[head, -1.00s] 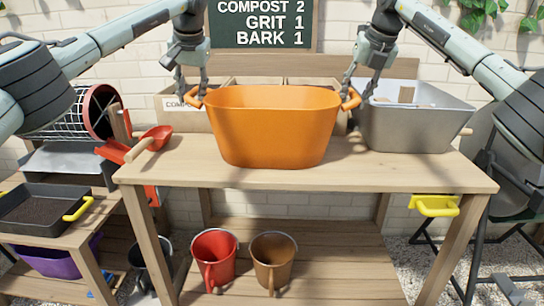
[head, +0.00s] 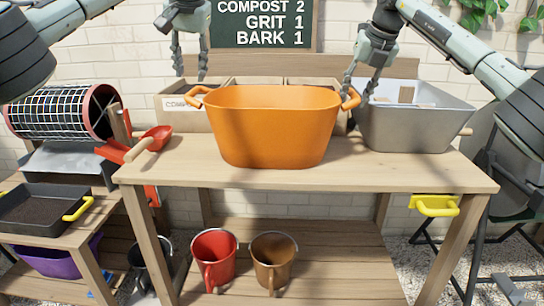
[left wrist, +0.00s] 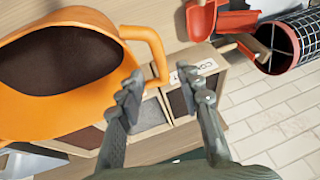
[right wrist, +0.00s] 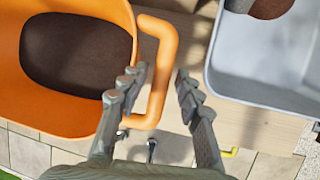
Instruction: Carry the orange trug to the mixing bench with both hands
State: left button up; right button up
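The orange trug (head: 272,128) stands upright on the wooden mixing bench (head: 400,172), with dark material inside it in the left wrist view (left wrist: 60,58). My left gripper (head: 189,72) is open and empty, above and clear of the trug's left handle (head: 196,97). In the left wrist view that handle (left wrist: 153,50) lies beyond the open fingers (left wrist: 165,92). My right gripper (head: 358,88) is open at the trug's right handle (head: 351,99). In the right wrist view the handle (right wrist: 160,75) passes between its spread fingers (right wrist: 160,85), with gaps showing.
A grey tub (head: 410,128) stands close right of the trug. Labelled wooden bins (head: 184,118) are behind it. A red scoop (head: 158,134) lies at the bench's left end, near a mesh drum (head: 60,112). The bench front is clear.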

jog(key=v, duration=1.1)
jog(key=shift+r, duration=0.3)
